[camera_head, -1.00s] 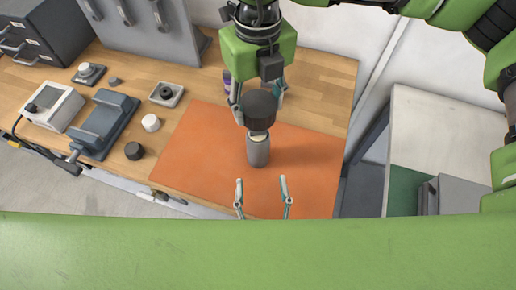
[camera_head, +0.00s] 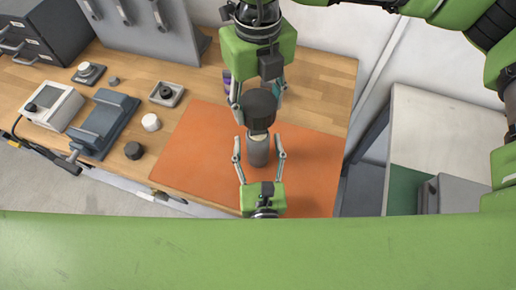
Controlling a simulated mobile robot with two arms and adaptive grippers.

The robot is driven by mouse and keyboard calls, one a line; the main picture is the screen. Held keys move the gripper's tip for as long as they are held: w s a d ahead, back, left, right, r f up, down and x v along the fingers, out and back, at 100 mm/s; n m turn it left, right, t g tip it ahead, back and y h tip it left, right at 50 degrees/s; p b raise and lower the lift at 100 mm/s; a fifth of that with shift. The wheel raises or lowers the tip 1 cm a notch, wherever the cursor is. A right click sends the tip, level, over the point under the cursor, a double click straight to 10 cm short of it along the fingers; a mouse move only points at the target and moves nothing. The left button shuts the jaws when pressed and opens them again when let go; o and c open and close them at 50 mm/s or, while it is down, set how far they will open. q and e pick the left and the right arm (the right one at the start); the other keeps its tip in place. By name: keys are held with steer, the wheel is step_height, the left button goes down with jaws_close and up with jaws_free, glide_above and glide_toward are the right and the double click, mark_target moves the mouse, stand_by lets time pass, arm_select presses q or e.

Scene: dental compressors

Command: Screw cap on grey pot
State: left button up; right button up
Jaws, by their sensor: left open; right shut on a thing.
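The grey pot (camera_head: 258,152) stands upright on the orange mat (camera_head: 205,150). A dark cap (camera_head: 259,108) is held by my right gripper (camera_head: 258,102), which comes down from above and is shut on it. The cap is directly over the pot's pale neck (camera_head: 259,135); whether it touches the neck I cannot tell. My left gripper (camera_head: 259,145) is open, with one finger on each side of the pot's body. I see no clear contact between its fingers and the pot.
Left of the mat are a dark cap (camera_head: 133,150), a white cap (camera_head: 151,122), a small square tray (camera_head: 166,94), a grey-blue clamp device (camera_head: 103,122) and a white meter (camera_head: 53,107). A purple item (camera_head: 227,80) stands behind my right gripper. The mat's right part is clear.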

arm_select(q)
jaws_close()
arm_select(e)
glide_toward(258, 147)
steer(key=shift+w+f, duration=1.4)
steer(key=shift+f, duration=0.1)
arm_select(q)
steer(key=shift+f, duration=0.1)
arm_select(e)
steer(key=shift+f, duration=0.8)
steer(key=shift+f, duration=0.6)
